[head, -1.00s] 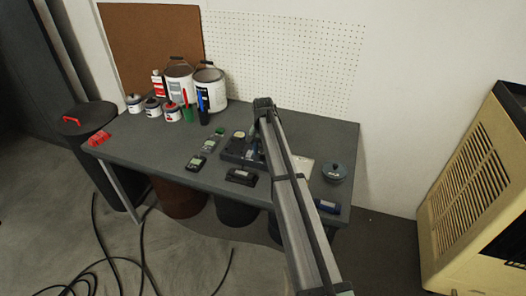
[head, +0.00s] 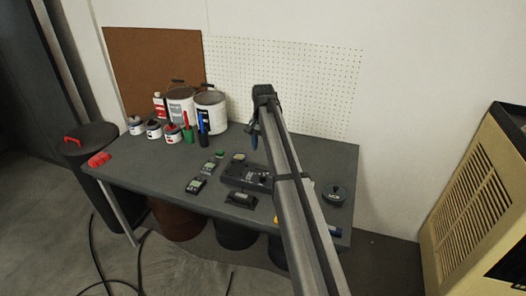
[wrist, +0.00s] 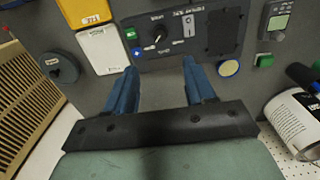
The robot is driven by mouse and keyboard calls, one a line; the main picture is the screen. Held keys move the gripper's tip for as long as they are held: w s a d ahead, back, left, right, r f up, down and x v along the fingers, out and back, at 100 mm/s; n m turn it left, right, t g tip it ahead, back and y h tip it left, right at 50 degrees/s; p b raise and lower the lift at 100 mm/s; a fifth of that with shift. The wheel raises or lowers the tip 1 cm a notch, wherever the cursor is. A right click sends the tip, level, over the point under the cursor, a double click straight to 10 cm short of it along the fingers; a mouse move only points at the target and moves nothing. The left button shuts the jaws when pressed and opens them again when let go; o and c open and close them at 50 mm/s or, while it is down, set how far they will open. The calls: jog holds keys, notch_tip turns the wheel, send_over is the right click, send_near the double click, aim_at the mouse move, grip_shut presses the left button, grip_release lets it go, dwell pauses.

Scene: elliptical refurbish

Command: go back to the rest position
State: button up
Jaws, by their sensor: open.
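My gripper (wrist: 160,82) shows in the wrist view with its two blue fingers spread apart and nothing between them. Past the fingertips is a dark control box (wrist: 170,32) with a knob and a switch. In the head view one blue finger of my gripper (head: 254,138) hangs below the arm's far end, above the bench and the control box (head: 236,177). The other finger is not clear there. The gripper seems clear of the box, with a gap below it.
Paint cans (head: 210,112) and small jars stand at the back left. A pegboard wall (head: 300,85) is behind; a beige slatted unit (head: 475,200) stands right.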

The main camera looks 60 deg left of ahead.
dwell(0.6)
